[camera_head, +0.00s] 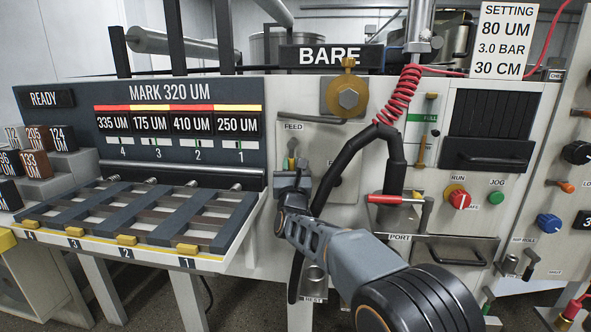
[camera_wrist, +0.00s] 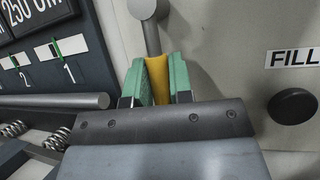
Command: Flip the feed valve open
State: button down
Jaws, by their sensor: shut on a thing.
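The feed valve's handle has a yellow grip (camera_wrist: 157,78) on a grey metal stem (camera_wrist: 150,32) in the wrist view. In the head view the FEED label (camera_head: 293,127) is on the pale panel just above the valve, and my arm hides much of the handle. My gripper (camera_head: 291,164) is at the valve below this label. In the wrist view its two green finger pads are closed on either side of the yellow grip. The grip's lower end is hidden behind the gripper body.
A black knob (camera_wrist: 293,107) sits below the FILL label (camera_wrist: 294,57), right of the handle. A slotted rack (camera_head: 150,215) juts out at the left. A black hose (camera_head: 345,158) and a red-handled PORT lever (camera_head: 395,200) are close to my arm on the right.

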jog(key=shift+a, duration=0.1)
jog(key=c, duration=1.3)
grip_release()
jog(key=shift+a, duration=0.1)
jog(key=shift+s, duration=0.1)
jog(key=shift+s+f, duration=0.15)
jog(key=shift+s, duration=0.05)
jog(key=b+v, duration=0.1)
jog(key=v, duration=1.2)
jog(key=shift+s, duration=0.1)
